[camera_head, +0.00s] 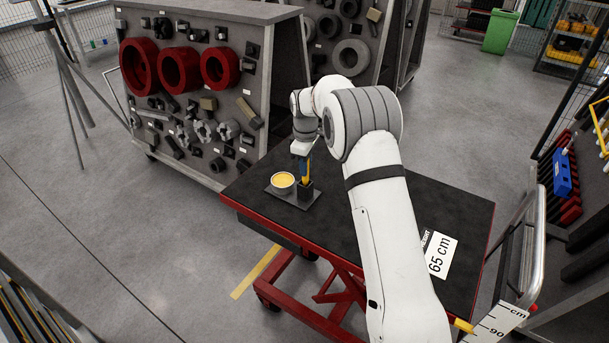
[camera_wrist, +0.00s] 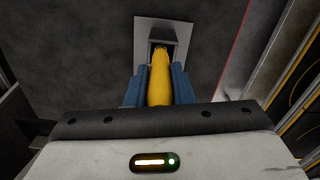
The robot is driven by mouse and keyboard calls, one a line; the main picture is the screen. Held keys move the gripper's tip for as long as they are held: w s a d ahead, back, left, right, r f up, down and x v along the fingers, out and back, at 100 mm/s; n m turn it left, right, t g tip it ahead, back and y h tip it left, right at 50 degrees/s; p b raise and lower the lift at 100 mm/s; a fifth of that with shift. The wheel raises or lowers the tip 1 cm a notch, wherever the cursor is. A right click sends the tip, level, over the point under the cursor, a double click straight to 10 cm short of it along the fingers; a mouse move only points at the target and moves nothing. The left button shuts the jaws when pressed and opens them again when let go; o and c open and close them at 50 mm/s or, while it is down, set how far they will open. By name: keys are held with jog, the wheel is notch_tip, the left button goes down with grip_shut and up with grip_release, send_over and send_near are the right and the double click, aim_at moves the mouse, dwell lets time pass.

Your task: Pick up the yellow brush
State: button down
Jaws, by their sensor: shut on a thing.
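The yellow brush (camera_wrist: 159,82) stands between the two blue fingers of my gripper (camera_wrist: 159,88) in the wrist view. My gripper is shut on its yellow handle. The far end of the brush points into a dark holder (camera_wrist: 182,42) on a grey plate. In the head view my gripper (camera_head: 305,168) points down over the dark holder (camera_head: 304,190), with a bit of yellow showing at the fingers. The brush's lower end is hidden in or behind the holder. I cannot tell whether it touches the bottom.
A round tin with yellow contents (camera_head: 283,180) stands beside the holder on the same grey plate. The black-topped red cart (camera_head: 460,205) carries both, and a "65 cm" sign (camera_head: 438,252) lies at its right. A grey tool board (camera_head: 190,100) stands behind.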

notch_tip(320, 180, up, 10)
jog(key=shift+r+b, duration=0.1)
jog(key=shift+b, duration=0.85)
jog(key=shift+s, duration=0.1)
dwell(0.9)
